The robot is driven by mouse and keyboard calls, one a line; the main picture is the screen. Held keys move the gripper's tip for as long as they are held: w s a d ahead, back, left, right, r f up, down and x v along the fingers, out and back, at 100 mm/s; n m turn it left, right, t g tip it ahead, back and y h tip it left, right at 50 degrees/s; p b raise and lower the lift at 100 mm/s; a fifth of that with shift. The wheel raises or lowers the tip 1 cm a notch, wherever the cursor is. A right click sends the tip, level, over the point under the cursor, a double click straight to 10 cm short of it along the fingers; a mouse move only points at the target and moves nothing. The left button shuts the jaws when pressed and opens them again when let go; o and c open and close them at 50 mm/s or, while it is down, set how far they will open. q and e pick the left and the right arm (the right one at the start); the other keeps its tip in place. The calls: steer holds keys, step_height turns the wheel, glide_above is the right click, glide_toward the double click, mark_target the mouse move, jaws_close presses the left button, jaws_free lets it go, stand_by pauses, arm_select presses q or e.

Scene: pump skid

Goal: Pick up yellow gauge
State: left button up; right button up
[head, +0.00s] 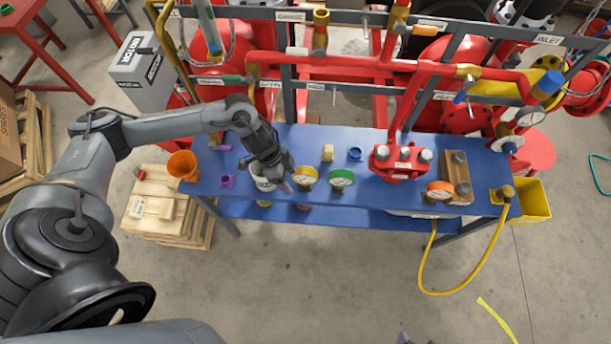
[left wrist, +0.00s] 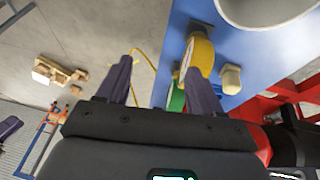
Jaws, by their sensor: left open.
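The yellow gauge (head: 306,177) has a yellow rim and a white face and stands near the front edge of the blue table, just right of my left gripper (head: 284,184). In the left wrist view the yellow gauge (left wrist: 202,52) is beyond the right finger, which overlaps its lower part. My left gripper (left wrist: 160,80) is open, with nothing between its fingers, and I see no contact with the gauge. A purple tip at the bottom edge of the head view looks like my right gripper (head: 403,338); its jaws cannot be made out.
A green gauge (head: 341,179) stands close right of the yellow one, and a white round part (head: 263,184) close left. A beige block (head: 328,153) and blue ring (head: 355,154) lie behind. An orange gauge (head: 438,191) and red valve block (head: 399,160) are farther right.

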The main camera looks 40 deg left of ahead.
mark_target(305, 169)
arm_select(q)
steer(key=shift+t, duration=0.6)
steer(key=w, duration=0.1)
steer(key=w+a+r, duration=0.1)
steer(key=w, duration=0.1)
steer(key=w+a+r, duration=0.1)
steer(key=shift+w+r+b, duration=0.25)
steer(key=shift+w+b, duration=0.05)
steer(key=shift+b, duration=0.05)
steer(key=x, duration=0.4)
steer(key=shift+w+r, duration=0.1)
steer(key=shift+w, duration=0.05)
steer(key=shift+x, duration=3.05)
steer(key=shift+w+a, duration=0.1)
steer(key=shift+w, duration=0.05)
steer(key=c, duration=1.2)
steer(key=shift+o, duration=0.2)
steer(key=shift+r, duration=0.15)
